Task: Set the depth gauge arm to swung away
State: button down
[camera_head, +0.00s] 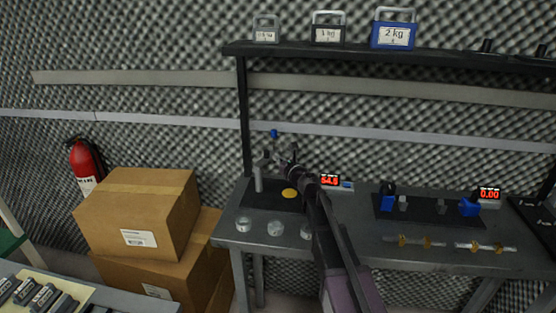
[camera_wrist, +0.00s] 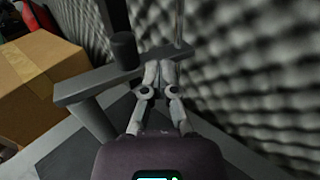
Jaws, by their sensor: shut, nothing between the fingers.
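The depth gauge stand has a grey upright post (camera_head: 258,178) on a dark base at the left of the bench. In the wrist view its flat grey arm (camera_wrist: 80,90) reaches from the post toward my fingers, with a dark knob (camera_wrist: 123,50) on top. A small blue knob (camera_head: 274,133) shows above the stand. My gripper (camera_wrist: 160,72) is shut and empty, its fingertips beside the right end of the grey arm; I cannot tell whether they touch. In the head view my gripper and arm partly cover the gauge. A yellow disc (camera_head: 290,193) lies below it.
A red-digit display (camera_head: 330,181) stands right of the gauge. Several clear glass pieces (camera_head: 275,228) line the bench front. A second station with blue parts (camera_head: 388,203) is to the right. Cardboard boxes (camera_head: 140,215) stand left; a shelf (camera_head: 400,50) with weights hangs above.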

jog(key=shift+a, duration=0.1)
dwell(0.3)
jog(key=s+d, duration=0.6)
jog(key=d, duration=0.6)
jog(key=shift+s+d, duration=0.25)
jog(key=shift+s, duration=0.1)
